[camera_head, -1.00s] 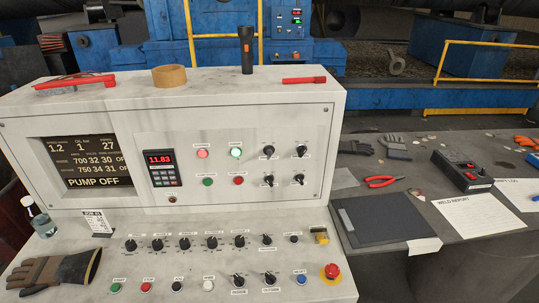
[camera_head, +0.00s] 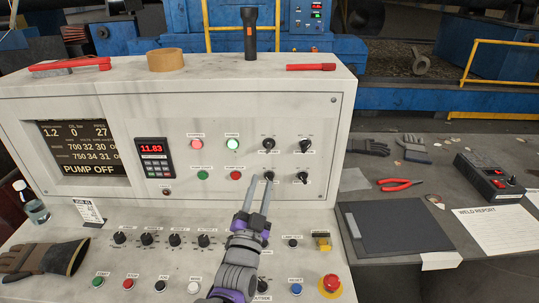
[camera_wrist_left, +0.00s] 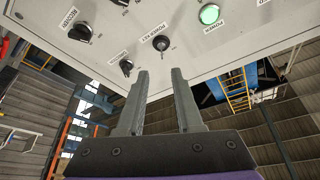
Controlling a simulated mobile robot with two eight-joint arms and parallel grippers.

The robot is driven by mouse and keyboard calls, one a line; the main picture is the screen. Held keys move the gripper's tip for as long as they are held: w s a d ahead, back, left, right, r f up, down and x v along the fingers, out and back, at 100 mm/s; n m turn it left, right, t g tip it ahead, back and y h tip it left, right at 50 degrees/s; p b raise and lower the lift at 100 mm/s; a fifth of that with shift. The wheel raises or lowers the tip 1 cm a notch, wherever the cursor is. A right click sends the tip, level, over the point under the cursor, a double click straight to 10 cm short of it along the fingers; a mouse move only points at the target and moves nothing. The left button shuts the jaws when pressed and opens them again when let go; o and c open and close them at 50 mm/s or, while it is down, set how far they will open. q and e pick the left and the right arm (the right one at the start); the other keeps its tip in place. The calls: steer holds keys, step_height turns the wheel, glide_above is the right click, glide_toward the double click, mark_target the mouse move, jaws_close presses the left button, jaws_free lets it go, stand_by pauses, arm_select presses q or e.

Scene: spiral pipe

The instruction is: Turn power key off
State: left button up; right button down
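The power key (camera_head: 268,144) is a dark round switch in the upper row of the upright panel, right of the lit green power light (camera_head: 233,145). In the left wrist view the labelled power key (camera_wrist_left: 161,42) shows a small pale piece at its middle. My left gripper (camera_head: 257,188) is in front of the panel, its fingers pointing at the switch group. In the left wrist view its fingers (camera_wrist_left: 158,74) are apart with nothing between them, and the power key lies just beyond their tips. They appear clear of it. My right gripper is not in view.
Other knobs sit close by: one to the right (camera_head: 306,145) and one below right (camera_head: 302,178). My left arm covers part of the lower desk's knob row. A red emergency button (camera_head: 331,283) is at lower right. A flashlight (camera_head: 249,34) stands on the console top.

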mark_target(269, 148)
arm_select(q)
steer(key=p+x, duration=0.1)
steer(key=x, duration=0.9)
steer(key=shift+w+r, duration=0.2)
steer(key=shift+w, duration=0.1)
steer(key=shift+c, duration=0.3)
jaws_close()
stand_by(0.8)
